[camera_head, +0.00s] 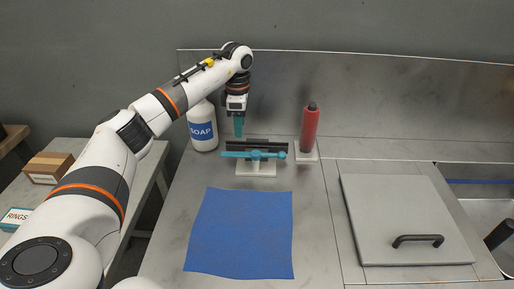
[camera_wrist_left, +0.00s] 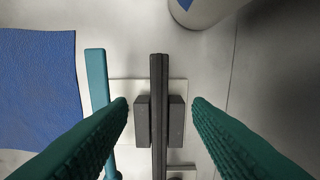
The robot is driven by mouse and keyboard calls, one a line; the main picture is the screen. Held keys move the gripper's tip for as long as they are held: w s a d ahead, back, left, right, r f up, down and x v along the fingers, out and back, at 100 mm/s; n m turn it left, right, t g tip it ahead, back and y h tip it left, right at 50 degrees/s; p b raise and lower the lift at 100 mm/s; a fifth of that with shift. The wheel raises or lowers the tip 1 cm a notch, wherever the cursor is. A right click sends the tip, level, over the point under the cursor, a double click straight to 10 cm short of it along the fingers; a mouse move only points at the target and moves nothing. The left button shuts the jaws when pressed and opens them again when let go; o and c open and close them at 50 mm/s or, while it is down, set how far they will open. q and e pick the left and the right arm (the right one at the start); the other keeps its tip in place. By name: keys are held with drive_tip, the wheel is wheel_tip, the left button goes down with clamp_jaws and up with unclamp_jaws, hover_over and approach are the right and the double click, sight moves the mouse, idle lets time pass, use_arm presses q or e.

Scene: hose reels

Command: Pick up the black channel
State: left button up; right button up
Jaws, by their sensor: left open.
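The black channel (camera_head: 262,143) is a long dark bar near the back of the metal counter. It rests in a holder on a pale base (camera_head: 257,170). In the left wrist view the channel (camera_wrist_left: 159,75) runs up the middle, with a dark block (camera_wrist_left: 143,122) on each side of it. My left gripper (camera_head: 239,133) points down just above the channel, left of its middle. In the left wrist view its teal fingers (camera_wrist_left: 160,103) are open, one on each side of the channel and apart from it. My right gripper is not in view.
A teal bar (camera_head: 240,155) lies alongside the channel on its front side. A soap bottle (camera_head: 202,132) stands to the left, a red bottle (camera_head: 309,130) to the right. A blue cloth (camera_head: 240,232) lies in front. A grey lid with a handle (camera_head: 400,215) lies at right.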

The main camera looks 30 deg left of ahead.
sight(241, 143)
use_arm(q)
drive_tip(key=shift+d+f+p, duration=0.15)
drive_tip(key=shift+f+p, duration=0.45)
drive_tip(key=shift+f, duration=2.55)
drive_tip(key=shift+c, duration=0.5)
clamp_jaws()
